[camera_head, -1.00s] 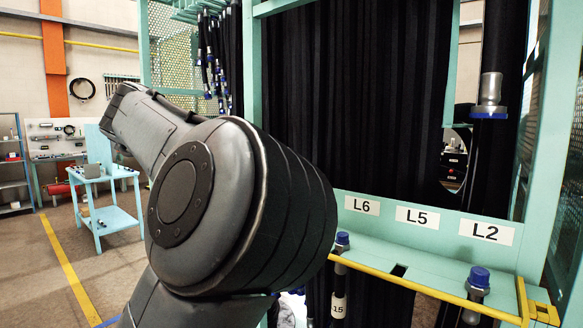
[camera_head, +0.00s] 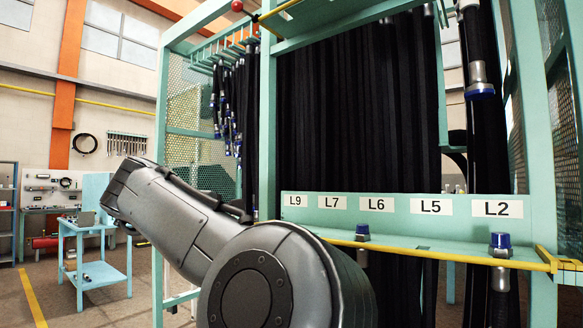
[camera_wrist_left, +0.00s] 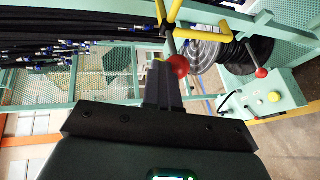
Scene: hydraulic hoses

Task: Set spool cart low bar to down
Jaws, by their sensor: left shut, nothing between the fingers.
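In the left wrist view my left gripper (camera_wrist_left: 159,68) is shut and empty. A red ball knob (camera_wrist_left: 178,67) on a grey rod appears right beside its fingertips. I cannot tell whether they touch. The rod meets a yellow bar (camera_wrist_left: 200,33) at the top. A second red knob (camera_wrist_left: 261,72) on a rod is farther right, by a spool (camera_wrist_left: 208,54) wound with black hose. I cannot tell which lever is the cart's low bar. In the head view an arm link of mine fills the lower middle, and no gripper shows. My right gripper is in neither view.
A green hose rack (camera_head: 268,130) with labels L9 to L2 stands ahead, with blue-capped fittings on its ledge (camera_head: 400,238). A blue cart (camera_head: 95,270) is at the left. A green box with a yellow button (camera_wrist_left: 274,97) is right in the wrist view.

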